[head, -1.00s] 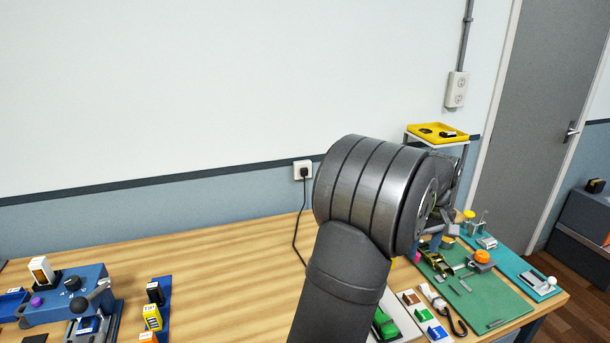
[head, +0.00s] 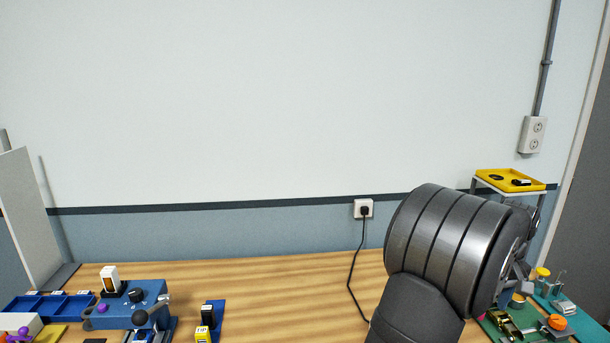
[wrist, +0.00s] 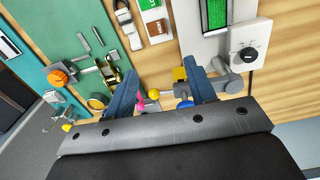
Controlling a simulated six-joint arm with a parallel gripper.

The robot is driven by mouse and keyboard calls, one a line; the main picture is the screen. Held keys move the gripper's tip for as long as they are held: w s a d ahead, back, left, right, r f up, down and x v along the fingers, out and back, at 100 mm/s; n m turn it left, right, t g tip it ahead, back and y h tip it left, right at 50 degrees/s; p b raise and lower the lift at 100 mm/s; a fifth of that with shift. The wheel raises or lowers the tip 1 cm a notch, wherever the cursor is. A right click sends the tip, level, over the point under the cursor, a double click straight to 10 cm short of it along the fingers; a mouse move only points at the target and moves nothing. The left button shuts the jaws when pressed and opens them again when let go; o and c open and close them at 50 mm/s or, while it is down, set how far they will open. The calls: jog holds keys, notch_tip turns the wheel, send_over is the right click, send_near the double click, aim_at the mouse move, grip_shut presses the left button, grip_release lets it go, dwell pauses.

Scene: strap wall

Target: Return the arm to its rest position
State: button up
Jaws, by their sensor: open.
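My gripper (wrist: 162,92) shows in the wrist view with its two blue fingers apart and nothing between them that it holds. Small pink, yellow and blue parts on the bench show behind and between the fingers. In the head view my arm rises at the right, and its large dark joint hides my gripper and part of the bench behind it.
A yellow tray (head: 510,180) stands on a raised stand at the back right. A blue fixture (head: 130,305) with a lever stands at the left. A white device with a dial (wrist: 247,55) and a green board (wrist: 80,40) lie below my gripper. The bench middle (head: 280,290) is clear.

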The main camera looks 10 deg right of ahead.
jog(key=shift+w+a+r, duration=0.15)
jog(key=shift+a+r, duration=0.05)
